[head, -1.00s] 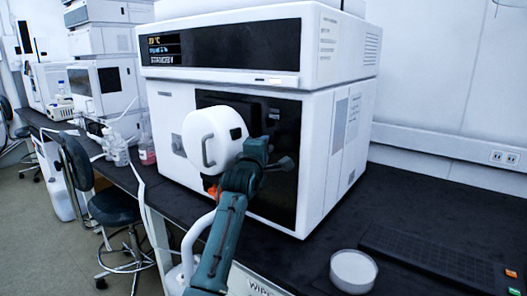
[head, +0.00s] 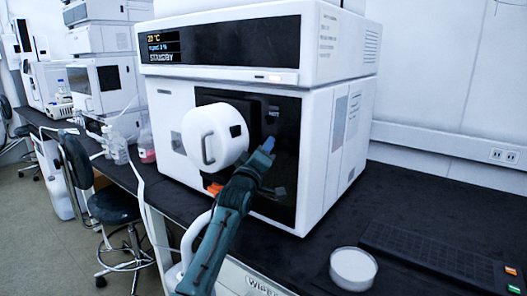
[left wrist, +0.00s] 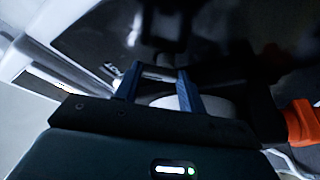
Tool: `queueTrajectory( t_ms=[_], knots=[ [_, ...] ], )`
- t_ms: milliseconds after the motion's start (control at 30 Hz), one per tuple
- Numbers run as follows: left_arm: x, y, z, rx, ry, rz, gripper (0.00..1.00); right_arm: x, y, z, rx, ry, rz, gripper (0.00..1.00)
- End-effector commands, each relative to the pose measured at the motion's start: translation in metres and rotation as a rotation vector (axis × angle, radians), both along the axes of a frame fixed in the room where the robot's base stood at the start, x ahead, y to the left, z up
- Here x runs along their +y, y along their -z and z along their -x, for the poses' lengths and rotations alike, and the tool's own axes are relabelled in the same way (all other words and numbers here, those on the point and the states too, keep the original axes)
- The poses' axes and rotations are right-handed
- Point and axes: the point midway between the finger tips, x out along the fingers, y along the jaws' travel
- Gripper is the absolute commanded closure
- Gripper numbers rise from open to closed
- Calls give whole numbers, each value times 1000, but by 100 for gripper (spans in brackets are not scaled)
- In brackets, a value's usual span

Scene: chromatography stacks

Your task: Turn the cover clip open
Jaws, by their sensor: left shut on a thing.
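The white round cover (head: 207,136) with a grey bar handle stands out from the dark front panel of the white instrument, and it looks closed. My left gripper (head: 267,146) is at the panel just right of the cover, its blue fingers pointing up and right. In the left wrist view the two blue fingers of the gripper (left wrist: 157,85) stand apart, with a small pale-edged piece (left wrist: 158,73) between their tips. It is likely the cover clip, and the fingers are shut on it. The gripper mostly hides the clip in the head view. My right gripper is out of view.
An orange part (head: 215,188) sits below the cover, close to my arm; it also shows in the left wrist view (left wrist: 303,122). A round white dish (head: 353,268) and a dark keyboard (head: 430,255) lie on the black bench (head: 400,205).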

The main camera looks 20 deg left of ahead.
Motion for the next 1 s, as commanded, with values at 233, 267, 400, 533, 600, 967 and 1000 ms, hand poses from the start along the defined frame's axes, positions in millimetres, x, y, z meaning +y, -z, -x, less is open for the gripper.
queueTrajectory(
  t_ms=[233, 267, 400, 533, 600, 967, 1000],
  knots=[
    [2, 4, -1, -77, -1, -225, 83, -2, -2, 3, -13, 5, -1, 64],
    [2, 4, 0, -88, -2, -252, 83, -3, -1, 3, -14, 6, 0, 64],
    [3, 6, -1, -133, -1, -377, 83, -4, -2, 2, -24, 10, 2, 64],
    [3, 6, -1, -173, -1, -488, 83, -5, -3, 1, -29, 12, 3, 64],
    [4, 7, -1, -193, -2, -546, 83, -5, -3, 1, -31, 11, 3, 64],
    [5, 7, -2, -274, -1, -760, 83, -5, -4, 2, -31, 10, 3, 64],
    [5, 8, -2, -278, 0, -776, 83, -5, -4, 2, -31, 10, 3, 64]
  ],
)
